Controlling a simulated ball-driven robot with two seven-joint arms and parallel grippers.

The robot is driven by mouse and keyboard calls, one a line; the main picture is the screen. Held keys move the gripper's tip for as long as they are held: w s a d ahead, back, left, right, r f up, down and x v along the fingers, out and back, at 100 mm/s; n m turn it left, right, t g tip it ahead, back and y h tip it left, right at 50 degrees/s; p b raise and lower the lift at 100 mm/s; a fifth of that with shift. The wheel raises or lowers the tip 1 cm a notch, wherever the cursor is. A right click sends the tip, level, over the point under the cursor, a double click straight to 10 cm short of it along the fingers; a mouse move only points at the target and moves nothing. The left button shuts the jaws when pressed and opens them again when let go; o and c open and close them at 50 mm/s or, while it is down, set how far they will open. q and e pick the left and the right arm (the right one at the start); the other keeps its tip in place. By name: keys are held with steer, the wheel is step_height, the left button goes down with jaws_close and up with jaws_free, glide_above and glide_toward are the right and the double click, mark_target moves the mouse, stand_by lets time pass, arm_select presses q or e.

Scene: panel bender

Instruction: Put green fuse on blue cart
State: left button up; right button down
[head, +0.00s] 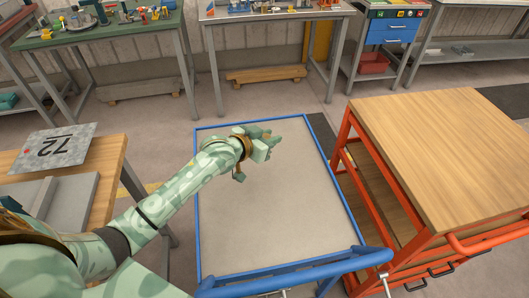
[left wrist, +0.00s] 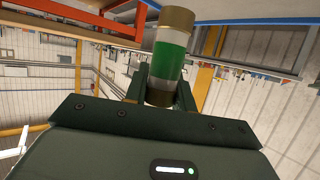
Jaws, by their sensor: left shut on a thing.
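The green fuse (left wrist: 172,50) is a cylinder with a green band, white sections and brass end caps. It shows in the left wrist view between the two dark fingers of my left gripper (left wrist: 163,92), which is shut on it. In the head view my left gripper (head: 264,146) is over the blue cart (head: 202,215), a flat grey platform with a blue frame and push handle. The fuse is mostly hidden by the gripper there. I cannot tell the height above the platform. My right gripper is in neither view.
An orange cart with a wooden top (head: 440,150) stands close on the right of the blue cart. A wooden table (head: 104,165) with a metal plate marked 72 (head: 58,148) is at the left. Workbenches line the back. The blue cart's platform looks empty.

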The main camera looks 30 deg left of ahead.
arm_select(q)
steer(key=w+a+f+b, duration=0.1)
steer(key=f, duration=0.1)
steer(key=w+a+f+b, duration=0.1)
steer(key=f, duration=0.1)
steer(key=w+a+f+b, duration=0.1)
steer(key=w+f, duration=0.1)
steer(key=shift+a+b, duration=0.2)
steer(key=shift+b, duration=0.2)
step_height(320, 180, down, 4)
steer(key=shift+w+a+r+b, duration=0.1)
steer(key=shift+a+r+b, duration=0.05)
steer(key=shift+b, duration=0.95)
steer(key=shift+r, duration=0.2)
